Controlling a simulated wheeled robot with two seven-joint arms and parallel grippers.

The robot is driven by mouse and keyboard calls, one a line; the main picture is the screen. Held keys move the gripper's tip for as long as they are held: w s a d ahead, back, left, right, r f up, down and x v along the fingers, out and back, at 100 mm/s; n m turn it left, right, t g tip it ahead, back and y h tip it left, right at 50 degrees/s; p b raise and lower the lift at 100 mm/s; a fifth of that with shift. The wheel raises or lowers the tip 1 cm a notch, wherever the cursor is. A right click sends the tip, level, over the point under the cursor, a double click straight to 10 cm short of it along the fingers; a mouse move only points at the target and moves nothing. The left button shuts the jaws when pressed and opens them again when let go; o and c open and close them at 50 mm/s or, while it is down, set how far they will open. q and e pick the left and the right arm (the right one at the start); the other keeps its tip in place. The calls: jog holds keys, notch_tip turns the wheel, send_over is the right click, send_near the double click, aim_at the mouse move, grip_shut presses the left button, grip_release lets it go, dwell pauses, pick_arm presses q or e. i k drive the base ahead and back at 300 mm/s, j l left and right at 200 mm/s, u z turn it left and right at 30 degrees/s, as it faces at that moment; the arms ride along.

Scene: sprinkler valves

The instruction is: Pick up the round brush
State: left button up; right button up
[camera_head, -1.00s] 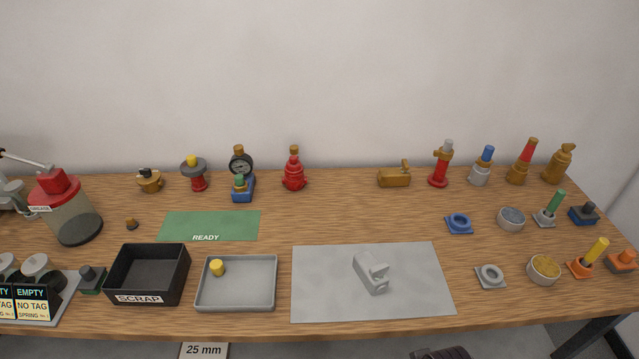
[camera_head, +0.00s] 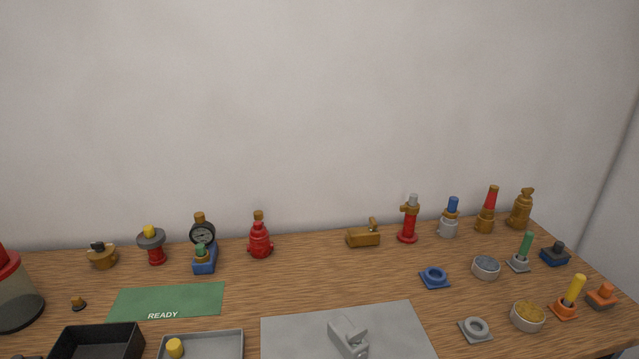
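No thing in view is clearly recognisable as the round brush. Two upright handles at the right could be brush handles: a green handle (camera_head: 526,244) in a grey square base and a yellow handle (camera_head: 575,289) in an orange base. Their lower ends are hidden in the bases, so I cannot tell whether either is round. A blue block with a dark knob (camera_head: 555,254) and an orange knobbed block (camera_head: 601,296) stand beside them. Neither of my grippers is in view.
Several valves stand along the back. A grey mat (camera_head: 290,335) holds a grey fixture (camera_head: 348,335). The table centre is clear.

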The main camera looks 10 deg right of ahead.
aim_at(529, 237)
jog(key=z, duration=1.4)
